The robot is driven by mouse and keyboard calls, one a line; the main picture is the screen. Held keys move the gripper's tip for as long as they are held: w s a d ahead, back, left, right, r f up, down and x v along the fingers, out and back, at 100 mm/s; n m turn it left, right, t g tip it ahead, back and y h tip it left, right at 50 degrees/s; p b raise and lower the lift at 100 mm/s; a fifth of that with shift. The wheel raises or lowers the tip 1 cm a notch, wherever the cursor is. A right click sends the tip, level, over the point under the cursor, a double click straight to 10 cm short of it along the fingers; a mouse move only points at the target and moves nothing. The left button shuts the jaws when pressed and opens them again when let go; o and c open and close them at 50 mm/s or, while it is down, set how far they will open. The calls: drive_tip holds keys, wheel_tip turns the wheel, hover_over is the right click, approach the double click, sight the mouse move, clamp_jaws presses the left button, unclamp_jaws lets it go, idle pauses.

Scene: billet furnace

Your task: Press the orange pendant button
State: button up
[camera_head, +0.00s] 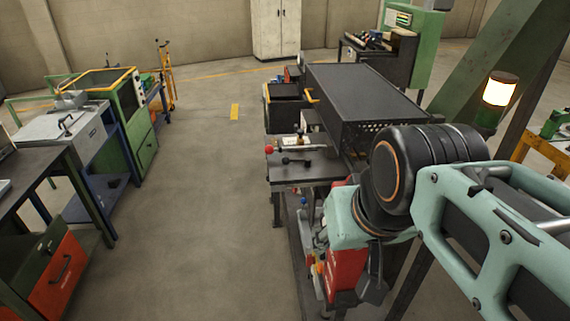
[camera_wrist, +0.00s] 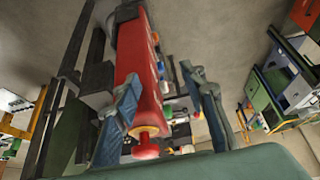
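The pendant is a red box (camera_wrist: 139,62), seen upside down in the wrist view, with a red mushroom button on a yellow collar (camera_wrist: 147,134) at its near end. My gripper (camera_wrist: 160,85) is open; its two blue-grey fingers stand apart on either side of the red box's near part. Whether a finger touches it I cannot tell. In the head view the red box (camera_head: 346,272) is below my arm's wrist, with small orange and yellow parts (camera_head: 318,268) at its left side.
A dark bench (camera_head: 310,168) with a red-knobbed lever stands beyond my arm, before a black furnace housing (camera_head: 362,90). A green post with a lit lamp (camera_head: 500,88) is at the right. Workbenches (camera_head: 85,130) line the left. The floor between (camera_head: 195,200) is clear.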

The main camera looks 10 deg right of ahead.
clamp_jaws()
idle(1.3)
